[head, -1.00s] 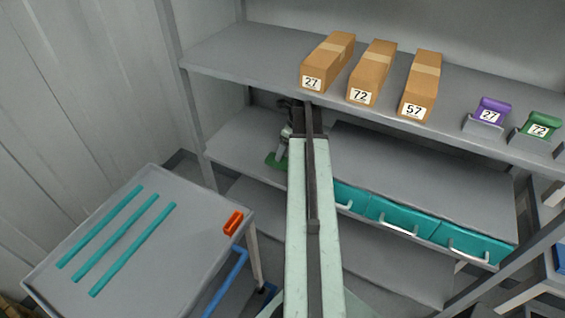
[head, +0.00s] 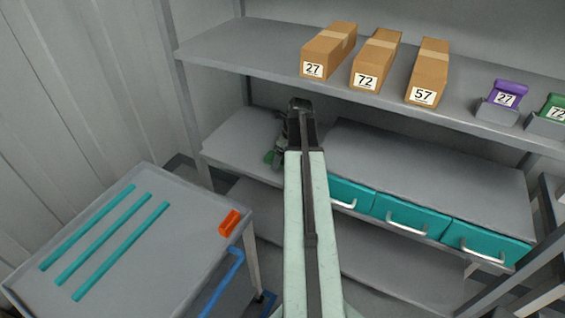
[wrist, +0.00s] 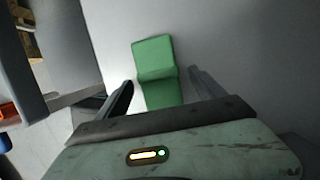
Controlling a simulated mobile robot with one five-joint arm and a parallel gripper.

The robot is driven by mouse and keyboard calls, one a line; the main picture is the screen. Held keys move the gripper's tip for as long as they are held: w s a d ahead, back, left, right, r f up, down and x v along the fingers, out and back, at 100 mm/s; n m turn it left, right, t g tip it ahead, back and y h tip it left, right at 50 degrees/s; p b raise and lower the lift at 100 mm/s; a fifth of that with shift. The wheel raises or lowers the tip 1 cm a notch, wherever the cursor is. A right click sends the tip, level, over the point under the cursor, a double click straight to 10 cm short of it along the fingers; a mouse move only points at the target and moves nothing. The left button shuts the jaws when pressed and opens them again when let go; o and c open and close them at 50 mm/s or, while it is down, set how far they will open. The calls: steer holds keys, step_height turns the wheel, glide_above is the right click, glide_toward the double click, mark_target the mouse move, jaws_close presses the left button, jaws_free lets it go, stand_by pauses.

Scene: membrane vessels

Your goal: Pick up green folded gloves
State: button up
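The green folded gloves (wrist: 155,60) lie on a grey surface in the wrist view, ahead of my gripper (wrist: 162,77). The fingers are spread apart, and the lower part of the gloves shows between them. I cannot tell whether either finger touches the gloves. In the head view a small patch of the green gloves (head: 269,157) shows on the middle shelf, left of my arm. My gripper (head: 276,154) is beside it, mostly hidden behind my arm.
The upper shelf (head: 235,48) holds cardboard boxes labelled 27 (head: 328,50), 72 (head: 376,60) and 57 (head: 428,72), above my gripper. Teal drawers (head: 410,214) are right of my arm. A grey cart (head: 185,225) with teal strips and an orange block (head: 229,222) stands at left.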

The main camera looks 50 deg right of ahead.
steer(key=c, duration=1.2)
steer(key=shift+o, duration=0.2)
steer(key=shift+w+r+p, duration=0.2)
steer(key=shift+r+p, duration=0.35)
steer(key=shift+r, duration=0.05)
step_height(320, 180, up, 6)
steer(key=p, duration=0.6)
steer(key=shift+a+r+p, duration=0.1)
steer(key=shift+r+p, duration=0.15)
steer(key=shift+p, duration=0.05)
steer(key=w+a, duration=0.2)
steer(key=w, duration=0.7)
steer(key=w+a, duration=0.3)
steer(key=w, duration=0.7)
steer(key=shift+a+f+b, duration=0.25)
steer(key=shift+f+b, duration=0.1)
